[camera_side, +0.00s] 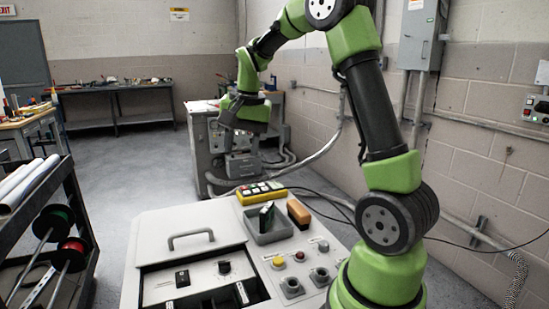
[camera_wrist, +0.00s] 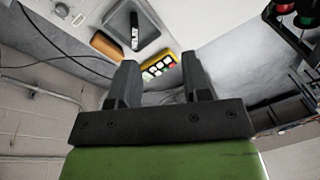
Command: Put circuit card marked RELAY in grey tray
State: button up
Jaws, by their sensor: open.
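The grey tray (camera_side: 268,238) is set on the cabinet top beside the yellow button box, and it also shows at the top of the wrist view (camera_wrist: 158,38). In the wrist view this card (camera_wrist: 134,34) is dark with a pale marking too small to read. I cannot tell whether it says RELAY. My gripper (camera_wrist: 159,60) is open, with nothing between its fingers.
A yellow button box (camera_side: 262,192) and an orange-brown block (camera_side: 298,212) flank the tray. The cabinet's front has a dark open recess (camera_side: 205,300) with pale-edged parts in it, a handle (camera_side: 191,236) and several knobs. A rack with spools (camera_side: 68,250) stands at left.

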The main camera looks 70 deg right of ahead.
jog(key=s+a+r+n+t, duration=0.1)
jog(key=s+a+r+n, duration=0.15)
jog(key=a, duration=0.35)
jog(key=s+a+r+n+t, duration=0.2)
jog(key=s+a+r, duration=0.1)
jog(key=a+r, duration=0.15)
jog(key=s+a+f+n+t+y, duration=0.1)
jog(key=s+a+n+t+y, duration=0.1)
jog(key=s+a+n, duration=0.3)
jog(key=s+a, duration=0.2)
jog(key=s, duration=0.2)
jog(key=shift+s+a+f, duration=0.25)
jog(key=shift+s+a, duration=0.05)
jog(key=shift+a, duration=0.1)
jog(key=shift+w, duration=0.1)
jog(key=shift+c, duration=0.4)
